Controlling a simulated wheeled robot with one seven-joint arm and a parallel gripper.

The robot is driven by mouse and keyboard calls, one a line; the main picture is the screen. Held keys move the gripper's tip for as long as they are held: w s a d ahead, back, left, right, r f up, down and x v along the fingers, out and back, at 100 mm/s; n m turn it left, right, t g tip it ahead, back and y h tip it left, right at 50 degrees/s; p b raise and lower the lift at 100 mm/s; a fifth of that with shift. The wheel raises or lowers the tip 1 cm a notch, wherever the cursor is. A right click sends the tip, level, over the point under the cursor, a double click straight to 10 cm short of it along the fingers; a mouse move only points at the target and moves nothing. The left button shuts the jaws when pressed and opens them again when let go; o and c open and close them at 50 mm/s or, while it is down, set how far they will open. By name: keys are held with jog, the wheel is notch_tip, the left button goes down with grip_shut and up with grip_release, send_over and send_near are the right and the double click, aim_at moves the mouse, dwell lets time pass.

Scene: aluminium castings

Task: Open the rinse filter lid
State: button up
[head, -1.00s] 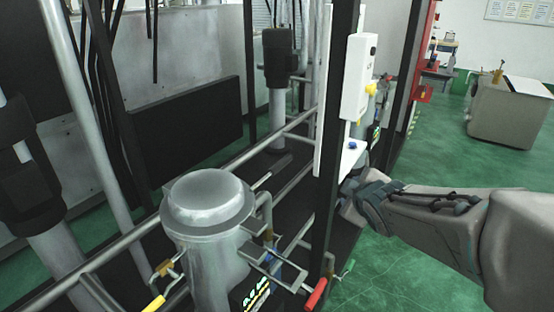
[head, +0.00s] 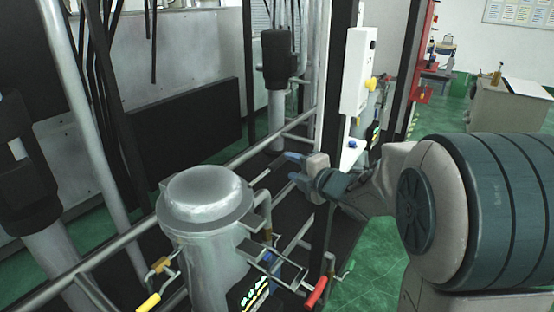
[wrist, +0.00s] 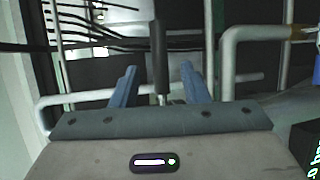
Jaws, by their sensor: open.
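The rinse filter is a grey metal canister with a domed round lid (head: 205,196), in the lower middle of the head view. The lid sits flat and closed on the canister body (head: 208,262). My gripper (head: 290,168) is open and empty, up and to the right of the lid and apart from it. In the wrist view its two blue fingers (wrist: 160,86) stand apart, with a dark rod and pipes beyond them. The lid does not show clearly in the wrist view.
A dark post (head: 337,110) with a white box (head: 358,72) stands right of my gripper. A bent pipe (head: 263,213) and a red-handled lever (head: 316,292) are beside the canister. A long rail (head: 110,252) runs behind it. Open green floor lies right.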

aim_at(283, 162)
jog(key=x, duration=0.8)
jog(key=shift+w+p, duration=0.1)
jog(key=shift+p, duration=0.25)
grip_shut()
